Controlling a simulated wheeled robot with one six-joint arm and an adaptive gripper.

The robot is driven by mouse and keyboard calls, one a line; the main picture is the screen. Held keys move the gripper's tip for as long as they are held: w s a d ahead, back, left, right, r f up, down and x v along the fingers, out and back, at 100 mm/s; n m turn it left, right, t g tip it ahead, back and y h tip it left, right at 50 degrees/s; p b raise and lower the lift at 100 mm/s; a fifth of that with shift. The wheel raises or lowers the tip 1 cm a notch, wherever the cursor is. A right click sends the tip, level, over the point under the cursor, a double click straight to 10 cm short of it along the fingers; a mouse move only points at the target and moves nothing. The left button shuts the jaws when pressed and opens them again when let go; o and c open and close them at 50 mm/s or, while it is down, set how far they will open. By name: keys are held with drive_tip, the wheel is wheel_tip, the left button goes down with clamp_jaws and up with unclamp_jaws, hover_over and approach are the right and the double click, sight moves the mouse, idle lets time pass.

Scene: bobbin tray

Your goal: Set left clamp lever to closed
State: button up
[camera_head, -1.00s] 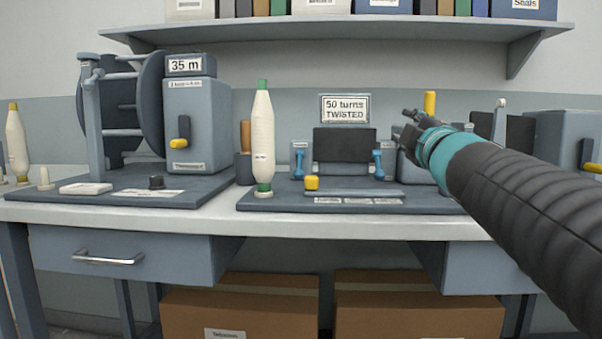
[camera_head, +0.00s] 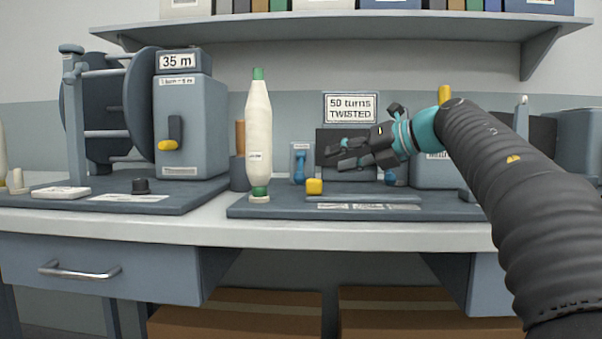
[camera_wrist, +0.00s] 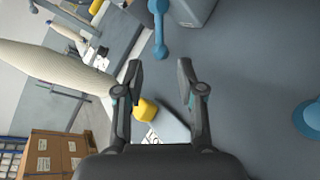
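The left clamp lever (camera_head: 300,168) is blue and stands roughly upright against its grey block, left of the dark panel. In the wrist view the blue lever (camera_wrist: 158,30) shows beyond my fingertips, roughly in line with the gap between them. My gripper (camera_head: 335,156) is to the right of this lever, in front of the dark panel, apart from it. In the wrist view my gripper (camera_wrist: 160,70) has its two fingers spread with nothing between the tips. The right clamp lever (camera_head: 391,177), also blue, is partly hidden under my gripper.
A yellow knob (camera_head: 315,186) stands on the base plate (camera_head: 260,209) just in front of the left clamp. A tall white bobbin (camera_head: 258,135) with green ends stands to its left. A winder (camera_head: 190,125) is farther left. A shelf (camera_head: 400,22) hangs above.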

sight(302, 169)
drive_tip(key=b+x, duration=0.1)
drive_tip(key=x, duration=1)
drive_tip(key=shift+a+f, duration=0.1)
drive_tip(key=shift+a, duration=0.05)
clamp_jaws()
